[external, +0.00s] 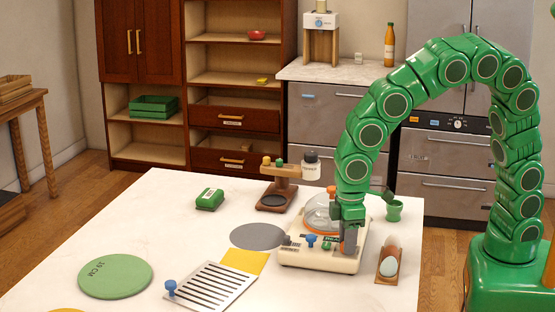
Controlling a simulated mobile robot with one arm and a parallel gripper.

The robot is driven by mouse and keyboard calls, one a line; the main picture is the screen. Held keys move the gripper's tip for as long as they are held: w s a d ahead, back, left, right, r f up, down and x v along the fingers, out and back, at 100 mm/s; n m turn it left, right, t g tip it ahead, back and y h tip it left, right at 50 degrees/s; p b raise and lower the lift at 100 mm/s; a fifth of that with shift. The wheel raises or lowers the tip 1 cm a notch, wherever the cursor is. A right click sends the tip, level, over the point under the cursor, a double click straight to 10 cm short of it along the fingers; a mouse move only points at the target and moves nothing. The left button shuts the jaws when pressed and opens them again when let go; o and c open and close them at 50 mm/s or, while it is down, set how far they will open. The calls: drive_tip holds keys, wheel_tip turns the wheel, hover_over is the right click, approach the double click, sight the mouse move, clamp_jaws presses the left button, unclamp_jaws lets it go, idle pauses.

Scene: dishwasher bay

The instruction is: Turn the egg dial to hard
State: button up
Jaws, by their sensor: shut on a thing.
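The cream egg cooker (318,263) stands on the white table, with a clear domed lid (318,213) and an orange ring. A blue knob (311,240) and small dark and green parts show along its front panel. My gripper (349,243) points down at the right end of this panel, its fingers shut on the egg dial. The fingers hide the dial, so its pointer and setting cannot be read.
A wooden holder (381,276) with a pale egg (388,267) stands close right of the cooker, near a green cup (394,211). A wooden stand (279,190) is behind left. A slotted metal plate (211,287) and green disc (115,277) lie left.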

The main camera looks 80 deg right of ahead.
drive_tip(key=m, duration=1.2)
drive_tip(key=shift+m, duration=0.3)
idle(0.3)
drive_tip(key=o, duration=1)
drive_tip(key=shift+o, duration=0.2)
drive_tip(key=shift+r, duration=0.1)
wheel_tip(320, 180, up, 8)
drive_tip(key=shift+f, duration=0.2)
